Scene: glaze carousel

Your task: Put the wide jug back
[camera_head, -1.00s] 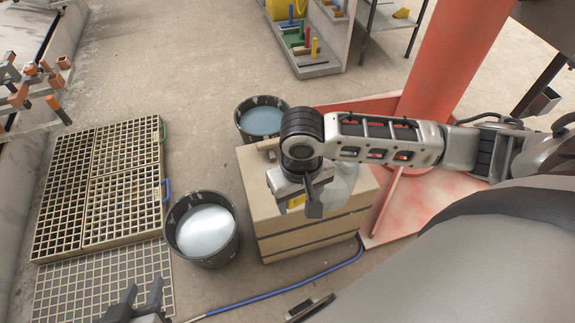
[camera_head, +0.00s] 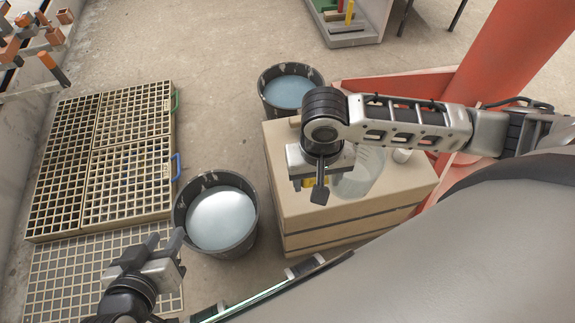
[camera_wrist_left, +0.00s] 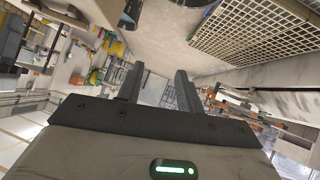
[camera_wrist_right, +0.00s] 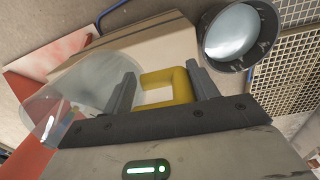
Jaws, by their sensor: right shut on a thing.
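The wide jug (camera_head: 364,172) is a clear vessel with a yellow handle. My right gripper (camera_head: 319,186) is shut on that handle; the right wrist view shows the yellow handle (camera_wrist_right: 177,82) between its fingers and the clear body (camera_wrist_right: 62,108) to the left. The jug shows over the top of a cardboard-coloured box (camera_head: 405,190); whether it touches the box is hard to tell. My right wrist hides part of the jug. My left gripper (camera_head: 164,241) is open and empty, low at the left of the head view, near the front bucket; its parted fingers show in the left wrist view (camera_wrist_left: 158,88).
A black bucket of pale liquid (camera_head: 222,219) stands left of the box, another with bluish liquid (camera_head: 288,92) behind it. Wooden grid racks (camera_head: 105,160) lie on the floor at left. A red column (camera_head: 510,60) rises at right. Bare floor lies between racks and buckets.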

